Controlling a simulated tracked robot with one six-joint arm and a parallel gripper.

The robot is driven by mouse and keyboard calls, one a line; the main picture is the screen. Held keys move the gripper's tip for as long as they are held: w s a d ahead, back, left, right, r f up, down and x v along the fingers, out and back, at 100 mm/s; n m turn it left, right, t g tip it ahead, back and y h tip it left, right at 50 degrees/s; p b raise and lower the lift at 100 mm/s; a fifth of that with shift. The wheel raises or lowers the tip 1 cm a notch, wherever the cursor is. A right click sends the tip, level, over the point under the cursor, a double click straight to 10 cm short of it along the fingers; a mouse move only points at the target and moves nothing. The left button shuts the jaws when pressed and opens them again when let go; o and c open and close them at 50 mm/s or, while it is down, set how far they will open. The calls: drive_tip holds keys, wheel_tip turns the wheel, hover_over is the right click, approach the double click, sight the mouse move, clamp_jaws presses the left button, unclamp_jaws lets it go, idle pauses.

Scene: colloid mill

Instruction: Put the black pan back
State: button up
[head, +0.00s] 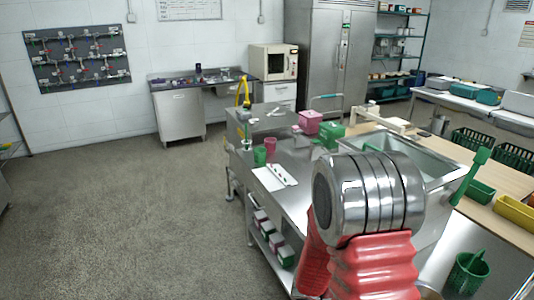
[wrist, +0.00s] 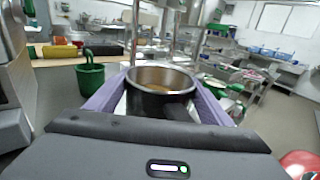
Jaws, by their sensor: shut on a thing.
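The black pan (wrist: 160,92) shows in the middle of the wrist view, with a shiny metal rim and something brownish inside. It looks upright or nearly so. My gripper (wrist: 158,88) has a purple finger on each side of the pan and is shut on it. A dark part, perhaps the handle, points toward the wrist camera. In the head view my red and silver arm fills the lower right, and neither the gripper nor the pan can be made out there.
A steel bench (head: 300,200) with a sink (head: 385,155) stands beside my arm, holding pink and green boxes. A green bucket (head: 467,272) sits at lower right and shows left of the pan in the wrist view (wrist: 90,75). Open grey floor (head: 120,220) lies at left.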

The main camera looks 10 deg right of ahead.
drive_tip(key=shift+w+d+r+t, duration=0.1)
drive_tip(key=shift+w+d+t, duration=0.1)
drive_tip(key=shift+w+t, duration=0.15)
drive_tip(key=w+a+f+n+t+h, duration=0.1)
drive_tip(key=w+a+n+t, duration=0.1)
drive_tip(key=w+n+t, duration=0.45)
drive_tip(key=w+a+f+n+t, duration=0.25)
drive_tip(key=w+t, duration=0.45)
drive_tip(key=w, duration=0.4)
drive_tip(key=w+a+f+n+t+y, duration=0.3)
drive_tip(key=a, duration=0.4)
drive_tip(key=w+a+f+n+t+y, duration=0.2)
drive_tip(key=a+f+t, duration=0.1)
drive_tip(key=a, duration=0.5)
drive_tip(key=w+a+f+n+t+y, duration=0.3)
drive_tip(key=a, duration=0.4)
drive_tip(key=shift+w+a+f+n+t+y, duration=0.3)
drive_tip(key=shift+w+a+f+t, duration=0.05)
drive_tip(key=shift+t, duration=0.05)
